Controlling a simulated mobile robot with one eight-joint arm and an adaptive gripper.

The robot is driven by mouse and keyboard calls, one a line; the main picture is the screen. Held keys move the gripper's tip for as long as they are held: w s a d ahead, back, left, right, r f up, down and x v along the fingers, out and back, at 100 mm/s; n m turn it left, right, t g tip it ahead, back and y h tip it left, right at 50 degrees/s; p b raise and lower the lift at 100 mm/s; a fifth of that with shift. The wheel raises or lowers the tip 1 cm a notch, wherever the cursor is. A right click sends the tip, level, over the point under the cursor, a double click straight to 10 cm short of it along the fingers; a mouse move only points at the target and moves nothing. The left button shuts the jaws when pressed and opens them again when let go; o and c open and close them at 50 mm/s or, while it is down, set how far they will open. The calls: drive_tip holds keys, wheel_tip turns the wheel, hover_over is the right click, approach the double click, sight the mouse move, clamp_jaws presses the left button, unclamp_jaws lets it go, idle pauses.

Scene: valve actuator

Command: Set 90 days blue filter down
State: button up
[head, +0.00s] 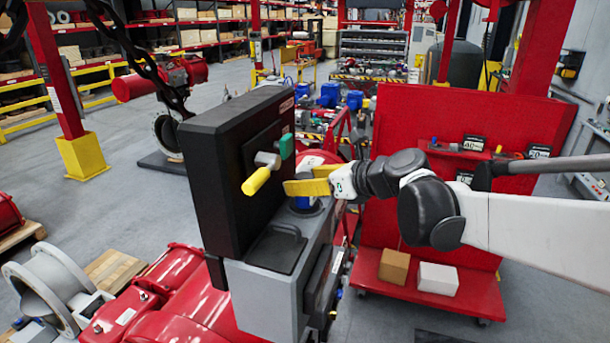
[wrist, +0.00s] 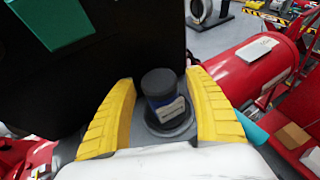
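The blue filter (wrist: 160,95) has a dark cap and a white label. In the wrist view it stands upright in a round dark seat on a grey surface, between my yellow fingers. My gripper (wrist: 161,80) is open, with one finger on each side of the filter; a narrow gap shows on the left, and contact on the right is hard to judge. In the head view my gripper (head: 307,187) is just above the blue filter (head: 303,204), on the grey housing (head: 272,290). The fingers partly hide it. The "90 days" marking cannot be read.
A tall black panel (head: 215,185) with a yellow-ended handle (head: 257,180) and a green handle (head: 286,146) stands close left of my gripper. A red cart (head: 440,230) with a brown box (head: 394,266) and a white box (head: 437,278) is at right.

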drive_tip(key=shift+r, duration=0.15)
drive_tip(key=b+v, duration=0.2)
drive_tip(key=v, duration=0.9)
drive_tip(key=s+d+f+n+g+h, duration=0.1)
drive_tip(key=s+d+f+n+h, duration=0.4)
drive_tip(key=s+f+n, duration=0.4)
drive_tip(key=s+d+f+n+g+h, duration=0.1)
drive_tip(key=s+d+f+n+h, duration=0.4)
drive_tip(key=n, duration=1.2)
drive_tip(key=s+f, duration=0.4)
drive_tip(key=s, duration=0.2)
drive_tip(key=shift+s+d+n, duration=0.2)
drive_tip(key=shift+d+n, duration=0.1)
drive_tip(key=shift+d, duration=0.05)
drive_tip(key=shift+f, duration=0.1)
